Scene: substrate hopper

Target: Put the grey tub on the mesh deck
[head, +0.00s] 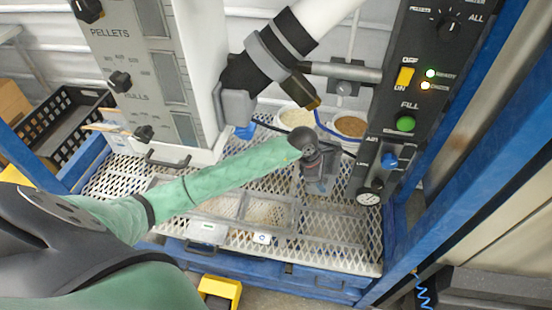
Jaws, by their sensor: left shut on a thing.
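My left arm reaches in from the left over the mesh deck (340,225). My left gripper (318,178) points down at the right half of the deck, in front of the control panel. It is shut on a small grey thing that looks like the grey tub (321,187). The gripper and wrist hide much of it. I cannot tell whether its base touches the mesh. My right gripper is not in view.
A shallow tray with pale grain (267,213) sits on the deck left of the gripper. Two round tubs of material, one pale (296,118) and one brown (350,126), stand behind. The black control panel (418,95) rises close on the right. Open mesh lies at the front right.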

